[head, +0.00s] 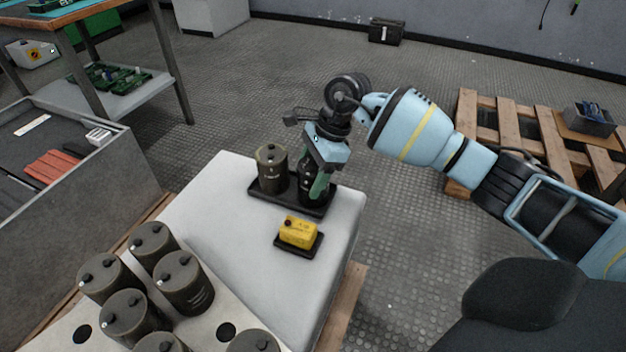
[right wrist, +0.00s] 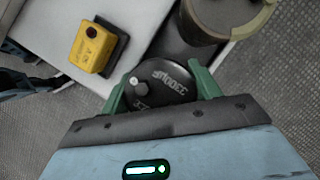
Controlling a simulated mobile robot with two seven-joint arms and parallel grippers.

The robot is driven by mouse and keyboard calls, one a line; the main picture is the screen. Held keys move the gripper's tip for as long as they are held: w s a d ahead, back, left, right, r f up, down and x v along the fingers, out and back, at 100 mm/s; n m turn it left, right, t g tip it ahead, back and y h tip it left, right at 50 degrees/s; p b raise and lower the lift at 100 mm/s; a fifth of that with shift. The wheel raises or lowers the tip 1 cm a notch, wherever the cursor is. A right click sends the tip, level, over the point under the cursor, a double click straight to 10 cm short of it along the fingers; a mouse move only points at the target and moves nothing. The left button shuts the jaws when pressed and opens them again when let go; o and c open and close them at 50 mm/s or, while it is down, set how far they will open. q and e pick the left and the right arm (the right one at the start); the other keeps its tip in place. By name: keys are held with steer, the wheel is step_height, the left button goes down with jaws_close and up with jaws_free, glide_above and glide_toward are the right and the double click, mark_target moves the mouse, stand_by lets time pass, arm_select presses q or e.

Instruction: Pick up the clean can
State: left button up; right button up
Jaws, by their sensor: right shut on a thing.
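A dark, glossy can with white lettering (right wrist: 158,92) is between the green fingers of my right gripper (right wrist: 160,84). In the head view this can (head: 308,190) stands at the right end of a black tray (head: 283,203), partly hidden by my right gripper (head: 318,180). The gripper comes down from above and is shut on it. I cannot tell whether its base touches the tray. A duller olive-grey can (head: 271,169) stands beside it at the tray's left end, and also shows in the right wrist view (right wrist: 222,18). My left gripper is out of view.
A yellow block-shaped device (head: 298,232) sits on a small black pad in front of the tray, on the pale table (head: 215,215). Several similar grey cans (head: 184,280) stand in a holed panel (head: 202,335) at the lower left. A wooden pallet (head: 480,125) lies right.

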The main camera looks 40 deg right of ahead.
mark_target(308, 168)
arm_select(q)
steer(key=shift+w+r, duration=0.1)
arm_select(e)
steer(key=shift+r, duration=0.2)
